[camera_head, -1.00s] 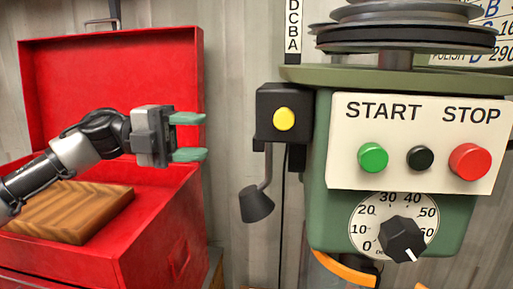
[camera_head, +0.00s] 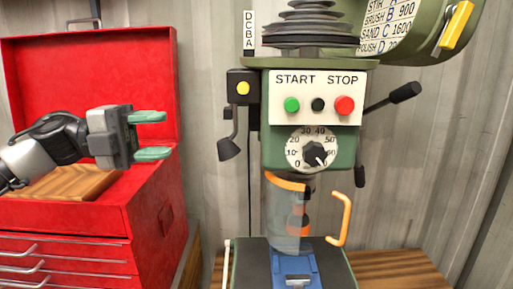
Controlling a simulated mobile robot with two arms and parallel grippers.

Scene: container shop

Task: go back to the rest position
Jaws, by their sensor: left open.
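My left gripper (camera_head: 151,136) is in the camera_head view at the left, in front of the open red toolbox (camera_head: 152,205). Its two green fingertips point right and stand apart, with nothing between them. It touches nothing that I can see. My left arm comes in from the left edge, over the wooden board (camera_head: 72,183) in the toolbox. My right gripper does not show.
The green drill press (camera_head: 362,150) stands at the centre with a START/STOP panel (camera_head: 285,84), a dial (camera_head: 313,153) and a lever (camera_head: 394,97) at its right. A blue vise (camera_head: 294,268) sits on its base. Free air lies between my gripper and the machine.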

